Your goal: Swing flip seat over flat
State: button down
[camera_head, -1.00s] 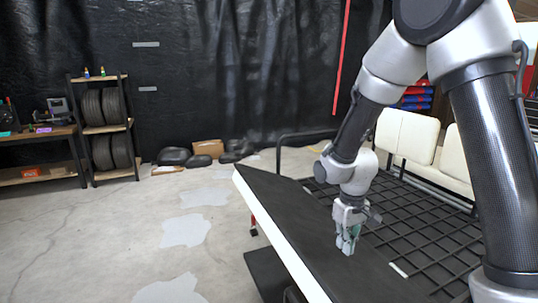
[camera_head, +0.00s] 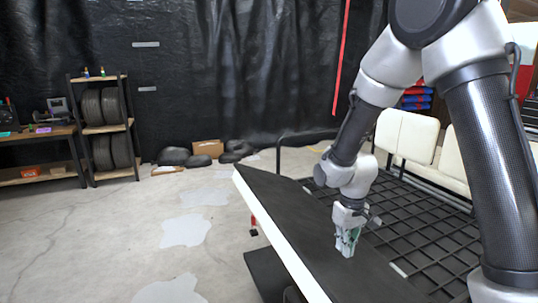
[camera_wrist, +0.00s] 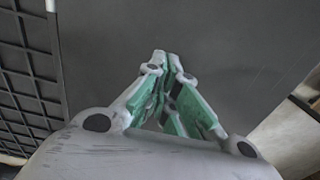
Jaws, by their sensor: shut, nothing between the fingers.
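The flip seat (camera_head: 310,232) shows as a long dark panel with a white edge along its left side, black face upward. It lies beside the black grid, and I cannot tell its exact tilt. Its dark face also fills most of the wrist view (camera_wrist: 240,60). My gripper (camera_head: 347,253) points down over the panel's dark face. Its green-padded fingers are closed together with nothing between them, as the wrist view also shows (camera_wrist: 167,62). The fingertips are at or close to the panel; I cannot tell whether they touch.
A black grid deck (camera_head: 425,235) lies right of the panel, with cream seats (camera_head: 407,135) behind it. A dark step (camera_head: 265,270) sits low on the left. A tyre rack (camera_head: 105,130) and tyres stand far back. The concrete floor on the left is clear.

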aim_at(343, 259)
jog(key=shift+f, duration=0.15)
dwell(0.4)
jog(key=shift+f, duration=6.1)
jog(key=shift+r, duration=4.15)
jog(key=shift+s, duration=0.1)
